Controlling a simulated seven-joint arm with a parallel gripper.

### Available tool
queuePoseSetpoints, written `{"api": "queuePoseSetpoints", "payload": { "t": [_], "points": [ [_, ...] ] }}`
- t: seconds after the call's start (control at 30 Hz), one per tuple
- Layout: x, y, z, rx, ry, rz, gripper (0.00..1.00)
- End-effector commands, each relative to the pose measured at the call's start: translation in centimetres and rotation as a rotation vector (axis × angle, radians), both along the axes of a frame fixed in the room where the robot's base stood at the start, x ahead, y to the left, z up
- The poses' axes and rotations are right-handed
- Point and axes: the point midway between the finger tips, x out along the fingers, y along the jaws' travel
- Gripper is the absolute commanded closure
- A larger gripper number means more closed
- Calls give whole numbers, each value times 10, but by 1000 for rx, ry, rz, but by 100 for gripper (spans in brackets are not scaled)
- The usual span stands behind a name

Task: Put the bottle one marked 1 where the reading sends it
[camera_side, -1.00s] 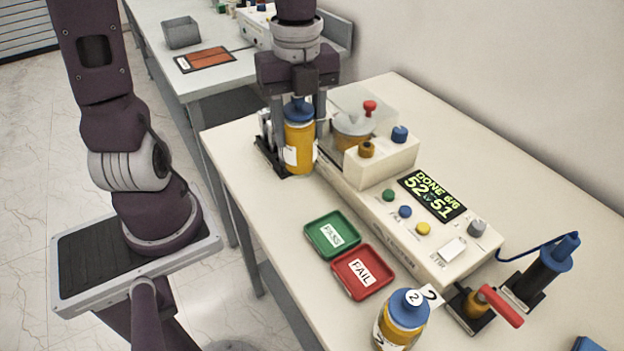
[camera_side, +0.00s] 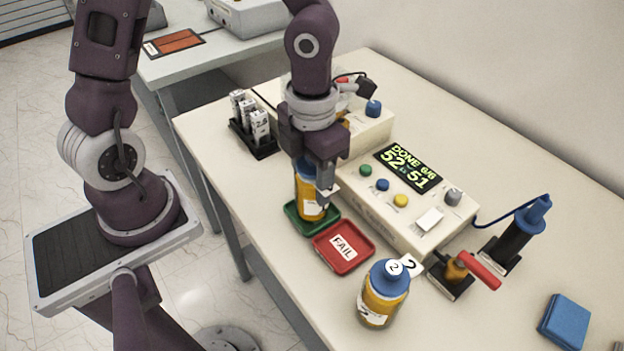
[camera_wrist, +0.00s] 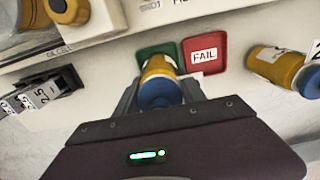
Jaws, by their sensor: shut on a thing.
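An amber bottle with a blue cap and white label, bottle one (camera_side: 306,202), is upright in my gripper (camera_side: 315,182); its number cannot be read. It also shows between the fingers in the wrist view (camera_wrist: 160,90). My gripper is shut on it. The bottle's base is over the green tray (camera_side: 293,214); I cannot tell whether it touches the tray. The red FAIL tray (camera_side: 343,247) is empty beside it, and shows in the wrist view (camera_wrist: 205,53). The tester's display (camera_side: 408,168) reads DONE 6/6 and 52 51.
Bottle 2 (camera_side: 384,295) stands in front of the tester (camera_side: 435,222). A red-handled tool (camera_side: 480,270), a blue-topped probe in a holder (camera_side: 520,232) and a blue cloth (camera_side: 565,322) are at the right.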

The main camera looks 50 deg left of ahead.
Motion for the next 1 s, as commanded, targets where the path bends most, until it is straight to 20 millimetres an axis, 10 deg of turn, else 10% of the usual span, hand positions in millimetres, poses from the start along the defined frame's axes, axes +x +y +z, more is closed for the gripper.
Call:
{"api": "queuePoseSetpoints", "payload": {
  "t": [0.37,0.4,0.47,0.83,1.0],
  "points": [
    [0,0,-6,0,-1,2,100],
    [0,0,-6,0,-1,2,45],
    [0,0,-6,0,-1,3,33],
    [1,0,-1,0,-3,4,31],
    [2,1,30,0,-7,8,31]
  ]
}}
